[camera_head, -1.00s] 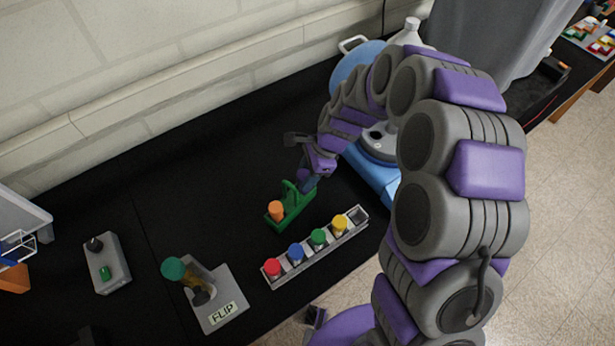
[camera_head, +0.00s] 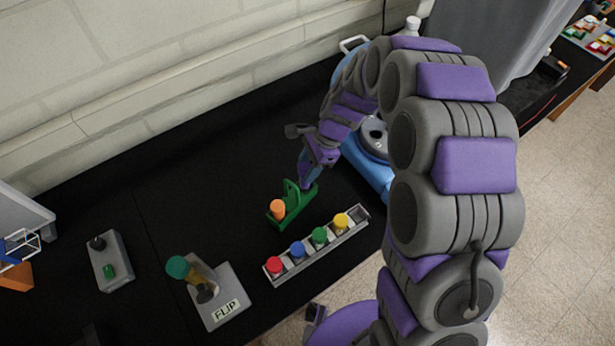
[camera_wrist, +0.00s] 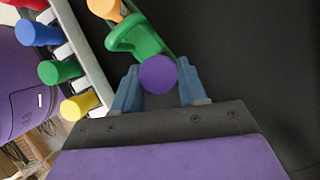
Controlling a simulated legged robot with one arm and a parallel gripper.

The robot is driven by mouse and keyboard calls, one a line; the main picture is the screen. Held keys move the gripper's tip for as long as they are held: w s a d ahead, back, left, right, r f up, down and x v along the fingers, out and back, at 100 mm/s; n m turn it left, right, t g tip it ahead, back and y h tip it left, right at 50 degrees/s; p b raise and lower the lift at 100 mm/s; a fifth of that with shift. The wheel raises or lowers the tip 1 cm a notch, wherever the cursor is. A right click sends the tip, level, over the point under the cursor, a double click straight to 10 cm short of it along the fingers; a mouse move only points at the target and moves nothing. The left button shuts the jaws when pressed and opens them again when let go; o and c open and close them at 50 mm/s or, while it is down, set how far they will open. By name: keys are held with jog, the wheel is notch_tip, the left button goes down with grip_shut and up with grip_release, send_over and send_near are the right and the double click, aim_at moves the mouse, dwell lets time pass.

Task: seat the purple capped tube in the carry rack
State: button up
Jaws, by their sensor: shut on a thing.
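The purple capped tube (camera_wrist: 158,74) shows end-on, cap toward the wrist camera, between the two blue fingers of my gripper (camera_wrist: 157,80). My gripper is shut on it. The green carry rack (camera_wrist: 148,42) lies just beyond the tube in the wrist view, with an orange capped tube (camera_wrist: 105,8) in its far end. In the head view my gripper (camera_head: 307,184) is at the right end of the green carry rack (camera_head: 290,214), and the orange capped tube (camera_head: 277,208) stands at the left end. The purple tube's lower end is hidden, so I cannot tell whether it is in a hole.
A grey rack (camera_head: 333,243) in front holds red, blue, green and yellow capped tubes, with an empty place at its right end. A blue machine (camera_head: 368,172) stands close to the right of my gripper.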

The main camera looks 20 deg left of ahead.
notch_tip(320, 180, down, 4)
jog(key=shift+r, duration=0.1)
jog(key=shift+f, duration=0.35)
jog(key=o, duration=1.1)
jog(key=v, duration=1.2)
jog(key=shift+p, duration=0.4)
